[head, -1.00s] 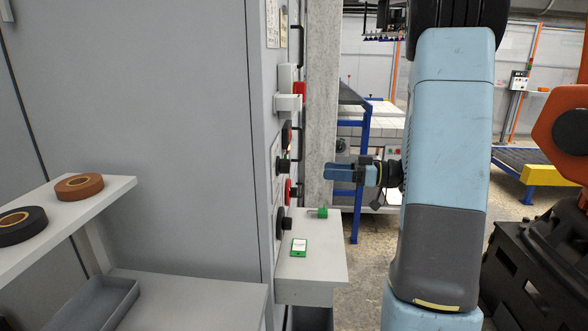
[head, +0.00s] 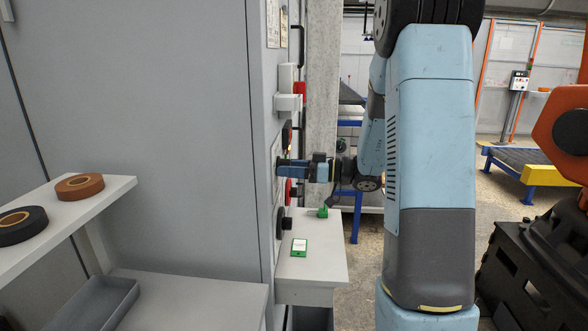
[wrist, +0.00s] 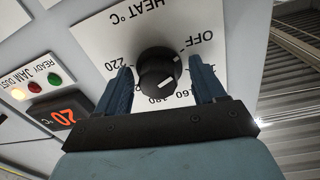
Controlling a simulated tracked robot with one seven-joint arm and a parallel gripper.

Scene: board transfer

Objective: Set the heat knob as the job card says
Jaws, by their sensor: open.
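The black heat knob (wrist: 152,66) shows in the wrist view on a white plate (wrist: 100,38) marked HEAT °C, with OFF, 220, 180 and 160 legible around it. White marks show on the knob; I cannot tell its exact setting. My gripper (wrist: 160,68) is open, with one finger on each side of the knob; contact is not clear. In the head view my gripper (head: 284,169) is at the cabinet's control panel and hides the knob. A white card with a green border (head: 299,247), possibly the job card, lies on the small shelf (head: 325,262); its text is too small to read.
A display (wrist: 63,112) reading 20 and READY, JAM and DUST lamps (wrist: 36,85) are beside the plate; the yellow lamp looks lit. More controls, including a black knob (head: 286,224), are below my gripper. A green object (head: 322,212) is on the shelf.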

